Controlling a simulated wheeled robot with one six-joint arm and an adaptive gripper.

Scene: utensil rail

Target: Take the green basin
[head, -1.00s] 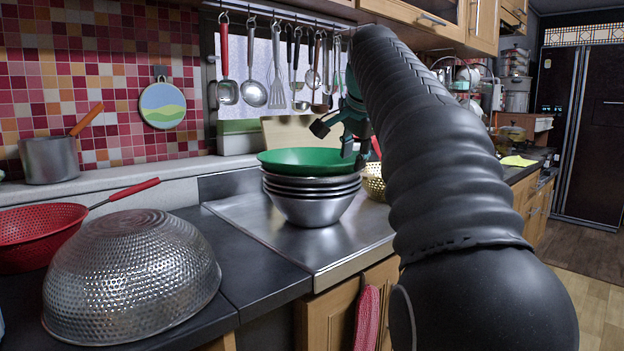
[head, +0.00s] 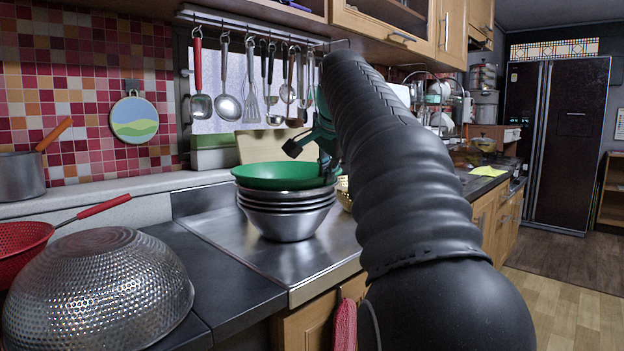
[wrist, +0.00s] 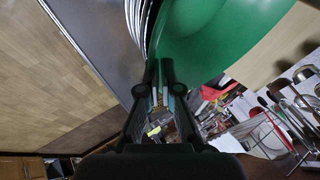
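The green basin (head: 280,176) sits on top of a stack of steel bowls (head: 288,218) on the metal counter section. My gripper (head: 327,172) is at the basin's right rim, partly hidden by my arm. In the wrist view, the two fingertips of my gripper (wrist: 161,66) are close together with the edge of the green basin (wrist: 215,35) between them, shut on the rim. The basin looks level and rests on the bowls, with no clear gap below it.
A perforated steel bowl (head: 98,290) lies upside down at the front left, with a red colander (head: 20,245) behind it. Utensils such as a ladle (head: 229,106) hang from the rail above. A gold basket (head: 344,192) stands right of the stack. The dark counter (head: 225,275) is partly clear.

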